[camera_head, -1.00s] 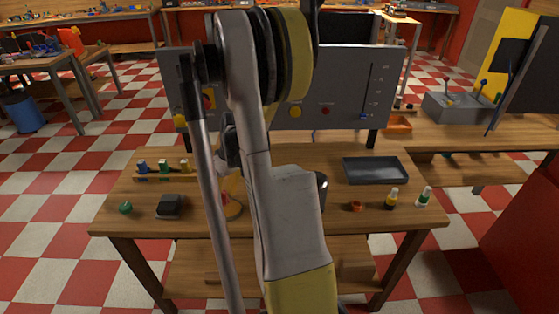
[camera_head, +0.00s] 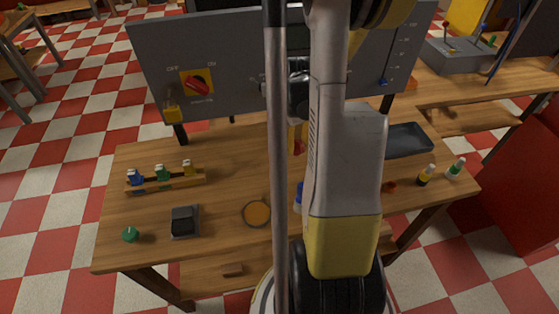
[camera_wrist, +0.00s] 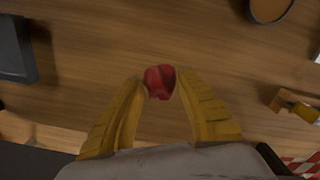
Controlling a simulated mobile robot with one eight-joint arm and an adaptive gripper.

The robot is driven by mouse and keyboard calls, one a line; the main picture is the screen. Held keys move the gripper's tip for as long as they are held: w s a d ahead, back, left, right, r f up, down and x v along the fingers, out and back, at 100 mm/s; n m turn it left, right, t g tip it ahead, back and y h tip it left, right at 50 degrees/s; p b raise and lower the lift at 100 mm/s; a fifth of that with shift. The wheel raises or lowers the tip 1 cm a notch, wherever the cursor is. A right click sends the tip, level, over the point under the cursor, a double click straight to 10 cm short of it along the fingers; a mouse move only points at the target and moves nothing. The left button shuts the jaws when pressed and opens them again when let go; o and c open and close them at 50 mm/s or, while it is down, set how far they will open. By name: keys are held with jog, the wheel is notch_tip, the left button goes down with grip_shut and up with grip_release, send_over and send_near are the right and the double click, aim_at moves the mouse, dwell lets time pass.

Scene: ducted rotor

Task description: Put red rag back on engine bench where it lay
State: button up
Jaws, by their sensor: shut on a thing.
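The red rag (camera_wrist: 160,82) is a small crumpled bundle in the wrist view. My gripper (camera_wrist: 161,80) has its yellow fingers shut on it, one on each side, above the wooden engine bench (camera_wrist: 90,55). How far the rag is from the bench top I cannot tell. In the head view the bench (camera_head: 230,180) stands in front of me, and my arm hides most of the gripper. Only a bit of yellow and red shows beside the arm.
On the bench are a round orange-topped container (camera_head: 256,214), a dark box (camera_head: 185,221), a green knob (camera_head: 130,234), a rack of coloured pieces (camera_head: 165,180), a grey tray (camera_head: 408,140) and small bottles (camera_head: 426,175). A grey control panel (camera_head: 225,65) rises at the back.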

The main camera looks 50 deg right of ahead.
jog(key=b, duration=0.1)
send_over(279, 167)
notch_tip(279, 167, down, 4)
jog(key=shift+w, duration=0.15)
jog(key=shift+f+b, duration=1)
jog(key=shift+f, duration=0.95)
jog(key=o, duration=1.1)
jog(key=shift+o, duration=0.2)
jog(key=shift+r, duration=0.15)
notch_tip(279, 167, up, 12)
jog(key=p, duration=0.4)
jog(key=w+a+r+n+t+h, duration=0.1)
jog(key=w+a+r+n+t, duration=0.2)
jog(key=a+r, duration=0.8)
jog(key=s+a+r+t, duration=0.1)
jog(key=a+r+t, duration=0.1)
jog(key=a, duration=0.8)
jog(key=s+a+r+t+y, duration=0.1)
jog(key=s+a+r+t, duration=0.1)
jog(key=a, duration=0.8)
jog(key=shift+s+n, duration=0.25)
jog(key=shift+n, duration=0.05)
